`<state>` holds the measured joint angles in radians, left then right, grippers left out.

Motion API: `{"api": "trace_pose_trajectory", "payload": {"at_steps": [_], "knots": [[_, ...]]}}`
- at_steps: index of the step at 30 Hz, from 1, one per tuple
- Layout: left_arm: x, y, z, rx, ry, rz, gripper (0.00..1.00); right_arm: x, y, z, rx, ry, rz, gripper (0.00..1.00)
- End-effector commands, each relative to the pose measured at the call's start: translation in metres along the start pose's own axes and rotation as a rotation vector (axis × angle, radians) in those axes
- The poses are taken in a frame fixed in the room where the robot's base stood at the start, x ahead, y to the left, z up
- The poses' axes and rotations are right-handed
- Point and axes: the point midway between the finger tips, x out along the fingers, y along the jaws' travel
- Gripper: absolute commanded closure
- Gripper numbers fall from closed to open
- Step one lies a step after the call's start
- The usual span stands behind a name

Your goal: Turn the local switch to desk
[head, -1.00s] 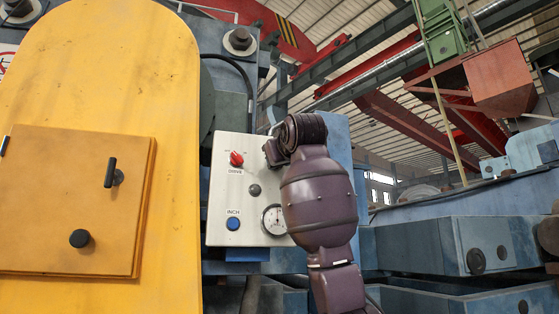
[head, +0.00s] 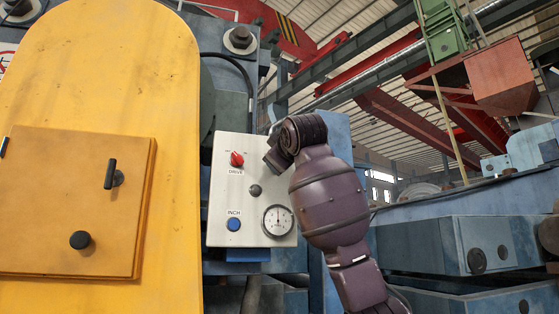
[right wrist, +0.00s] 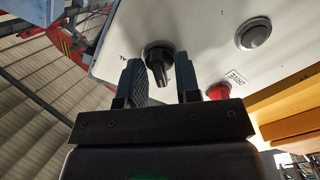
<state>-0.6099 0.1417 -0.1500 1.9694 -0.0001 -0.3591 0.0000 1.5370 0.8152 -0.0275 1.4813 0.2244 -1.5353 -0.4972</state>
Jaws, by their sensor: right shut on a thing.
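The local switch is a black rotary knob (right wrist: 158,56) on the white control panel (head: 228,205). In the right wrist view its handle lies between the two fingers of my right gripper (right wrist: 161,78), which is shut on it. A partly hidden label ending in "AL" is printed beside it. In the head view my right wrist and arm (head: 325,195) cover the knob at the panel's upper right. The knob's exact setting and the word desk cannot be read. My left gripper is not in view.
The panel also has a red DRIVE switch (head: 237,159), a grey button (head: 255,190), a blue INCH button (head: 234,224) and a round gauge (head: 278,219). A yellow housing (head: 100,80) with a hatch stands at left. Blue machinery (head: 440,245) stands at right.

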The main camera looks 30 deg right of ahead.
Motion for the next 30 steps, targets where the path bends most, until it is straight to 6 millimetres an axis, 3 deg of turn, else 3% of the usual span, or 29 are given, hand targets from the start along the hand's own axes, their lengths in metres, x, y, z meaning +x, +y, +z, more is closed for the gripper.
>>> {"api": "trace_pose_trajectory", "payload": {"at_steps": [8,9,10,20,25,30], "knots": [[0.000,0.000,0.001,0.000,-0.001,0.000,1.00,0.000,0.000,0.000,-0.001,0.001,0.000,0.93],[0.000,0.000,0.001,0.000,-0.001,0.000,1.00,0.000,0.000,0.000,-0.001,0.001,0.000,0.66],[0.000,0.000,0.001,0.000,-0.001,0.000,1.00,0.000,0.000,0.000,-0.001,0.001,0.000,0.63],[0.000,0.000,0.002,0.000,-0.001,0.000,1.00,-0.003,0.000,0.000,0.000,0.001,0.001,0.63],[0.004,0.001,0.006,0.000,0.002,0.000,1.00,-0.022,-0.001,0.000,0.000,0.004,0.002,0.63],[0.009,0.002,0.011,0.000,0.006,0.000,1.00,-0.053,-0.001,0.001,-0.001,0.004,0.003,0.63]]}}
